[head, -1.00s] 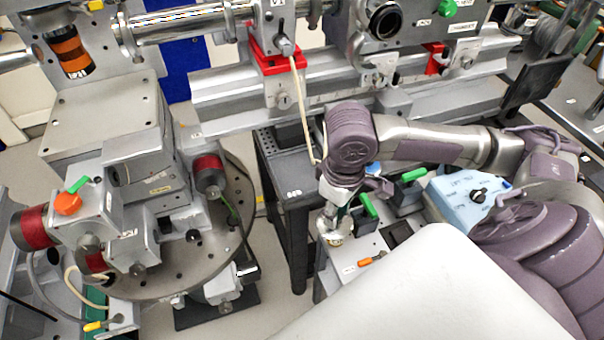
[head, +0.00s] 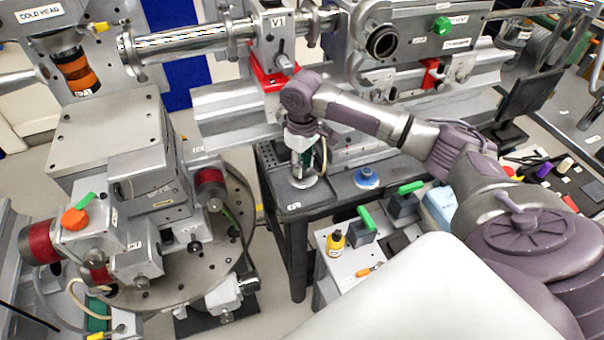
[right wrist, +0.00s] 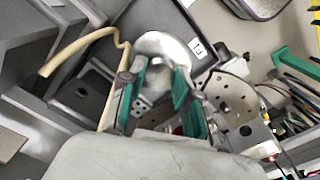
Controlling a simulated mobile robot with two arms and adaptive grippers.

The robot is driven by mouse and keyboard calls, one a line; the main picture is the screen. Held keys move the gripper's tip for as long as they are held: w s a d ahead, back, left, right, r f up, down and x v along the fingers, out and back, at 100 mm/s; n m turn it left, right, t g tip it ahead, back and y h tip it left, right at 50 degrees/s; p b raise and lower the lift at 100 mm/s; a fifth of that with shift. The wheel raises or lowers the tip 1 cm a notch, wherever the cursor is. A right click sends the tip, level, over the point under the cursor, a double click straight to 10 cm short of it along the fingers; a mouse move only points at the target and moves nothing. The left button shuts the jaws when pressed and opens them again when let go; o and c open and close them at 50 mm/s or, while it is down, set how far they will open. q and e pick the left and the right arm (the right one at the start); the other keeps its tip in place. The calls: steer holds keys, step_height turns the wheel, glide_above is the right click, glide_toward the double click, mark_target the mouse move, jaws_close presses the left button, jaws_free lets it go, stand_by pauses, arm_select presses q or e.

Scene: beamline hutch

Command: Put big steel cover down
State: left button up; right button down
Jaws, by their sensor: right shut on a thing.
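The big steel cover (head: 303,180) is a shiny round metal piece at the tip of my right gripper (head: 301,165) in the head view. It is at the dark grey cart top (head: 322,196), near its left end; I cannot tell whether it touches the surface. In the right wrist view the cover (right wrist: 168,48) shows between and beyond the green-padded fingers of my right gripper (right wrist: 160,85), which are shut on it. My left gripper is not in view.
A blue round piece (head: 367,178) lies on the cart top to the right. A yellow bottle (head: 336,243) and green-handled blocks (head: 367,222) stand on a nearer bench. The beamline rail (head: 240,122) runs behind. A round drilled stage (head: 205,262) stands left.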

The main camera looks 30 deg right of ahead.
step_height(320, 180, down, 4)
steer(key=shift+s+f+p, duration=0.1)
steer(key=shift+p, duration=0.25)
steer(key=shift+f, duration=0.3)
steer(key=shift+w+f, duration=0.25)
steer(key=shift+f, duration=0.05)
steer(key=c, duration=0.8)
jaws_free()
step_height(320, 180, up, 12)
steer(key=shift+r+b, duration=0.1)
steer(key=shift+b, duration=0.45)
